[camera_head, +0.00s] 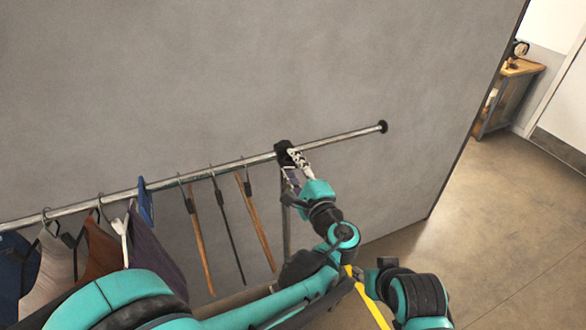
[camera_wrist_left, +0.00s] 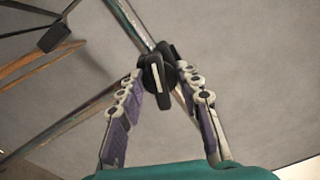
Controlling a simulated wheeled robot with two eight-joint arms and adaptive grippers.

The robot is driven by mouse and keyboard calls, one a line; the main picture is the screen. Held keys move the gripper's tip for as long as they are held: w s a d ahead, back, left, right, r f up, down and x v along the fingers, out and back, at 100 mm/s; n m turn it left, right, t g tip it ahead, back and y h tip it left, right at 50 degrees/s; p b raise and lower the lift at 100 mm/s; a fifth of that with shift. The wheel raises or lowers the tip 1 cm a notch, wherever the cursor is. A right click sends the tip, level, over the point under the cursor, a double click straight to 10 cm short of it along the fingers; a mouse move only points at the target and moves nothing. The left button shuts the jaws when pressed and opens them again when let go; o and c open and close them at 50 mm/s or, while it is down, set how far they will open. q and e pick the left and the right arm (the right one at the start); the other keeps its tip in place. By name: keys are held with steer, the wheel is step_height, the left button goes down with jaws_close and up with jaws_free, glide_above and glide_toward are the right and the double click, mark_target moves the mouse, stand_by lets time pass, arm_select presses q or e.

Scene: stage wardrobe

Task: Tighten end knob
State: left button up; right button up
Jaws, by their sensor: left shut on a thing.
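A black knob (camera_head: 282,148) sits on the metal clothes rail (camera_head: 335,140), where an upright post meets it, short of the rail's right end. In the left wrist view the black knob (camera_wrist_left: 156,82) shows a white line on its face. My left gripper (camera_head: 288,158) reaches up to it from below. In the left wrist view its fingers (camera_wrist_left: 160,74) are shut on the knob, one on each side. The contact at the far side of the knob is hidden. My right gripper does not show.
Several empty hangers (camera_head: 228,215) hang left of the knob, close to my left arm. Clothes (camera_head: 100,250) and a blue tag (camera_head: 146,200) hang farther left. A grey wall (camera_head: 200,80) stands behind. A wooden table (camera_head: 520,68) and open floor (camera_head: 490,220) lie right.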

arm_select(q)
steer(key=m+b, duration=0.1)
steer(key=m, duration=0.2)
steer(key=shift+w+m, duration=0.1)
steer(key=shift+m, duration=0.3)
steer(key=m+b, duration=0.1)
steer(key=m, duration=0.2)
steer(key=shift+a+m, duration=0.1)
steer(key=shift+m, duration=0.2)
steer(key=m+b, duration=0.1)
steer(key=m, duration=0.5)
steer(key=shift+r+b, duration=0.1)
steer(key=shift+b, duration=0.25)
steer(key=shift+m, duration=0.4)
steer(key=o, duration=1.2)
steer(key=shift+c, duration=0.2)
steer(key=shift+w, duration=0.1)
